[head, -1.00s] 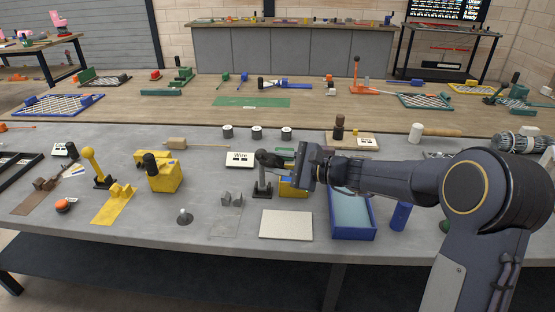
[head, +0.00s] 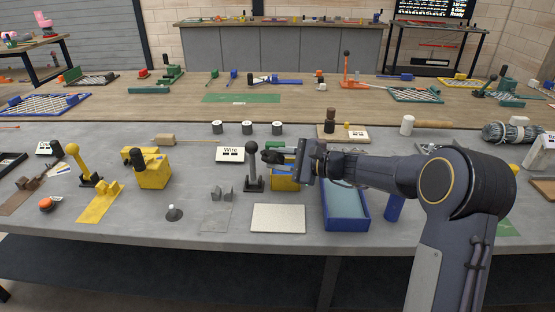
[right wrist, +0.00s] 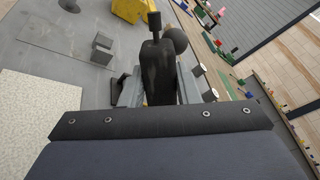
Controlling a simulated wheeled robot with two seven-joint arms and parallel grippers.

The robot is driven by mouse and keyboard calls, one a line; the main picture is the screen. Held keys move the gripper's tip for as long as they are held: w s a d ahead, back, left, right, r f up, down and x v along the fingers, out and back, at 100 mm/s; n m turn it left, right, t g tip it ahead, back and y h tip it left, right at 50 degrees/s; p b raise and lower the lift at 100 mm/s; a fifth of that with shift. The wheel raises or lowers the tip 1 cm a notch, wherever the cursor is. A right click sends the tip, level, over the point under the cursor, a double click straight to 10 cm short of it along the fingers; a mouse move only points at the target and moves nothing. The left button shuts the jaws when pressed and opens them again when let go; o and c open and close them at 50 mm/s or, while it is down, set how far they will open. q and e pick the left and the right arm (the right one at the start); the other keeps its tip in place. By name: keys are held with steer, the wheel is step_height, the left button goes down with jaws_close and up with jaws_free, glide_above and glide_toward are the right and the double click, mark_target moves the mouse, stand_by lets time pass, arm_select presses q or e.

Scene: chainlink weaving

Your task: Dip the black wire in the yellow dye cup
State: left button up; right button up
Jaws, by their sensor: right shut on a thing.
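My right gripper (head: 285,157) is shut on a thick black thing (head: 272,157), held above the bench just right of a grey ball-topped lever (head: 252,150). The right wrist view shows this black thing (right wrist: 158,72) upright between the fingers, with a narrow stub on top; I cannot tell whether it is the black wire. A yellow box-like thing (head: 284,184) is partly hidden below the gripper. I cannot pick out a yellow dye cup for certain. My left gripper is not in view.
A blue tray (head: 346,224) stands right of the yellow box, and a pale speckled pad (head: 278,218) lies in front. A "Wire" card (head: 232,155) and several dark spools (head: 248,128) are behind. A yellow block with a black knob (head: 150,170) stands left.

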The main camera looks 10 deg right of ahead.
steer(key=shift+r, duration=0.15)
steer(key=shift+r+p, duration=1.55)
steer(key=shift+r, duration=0.8)
step_height(320, 180, up, 5)
steer(key=p, duration=0.3)
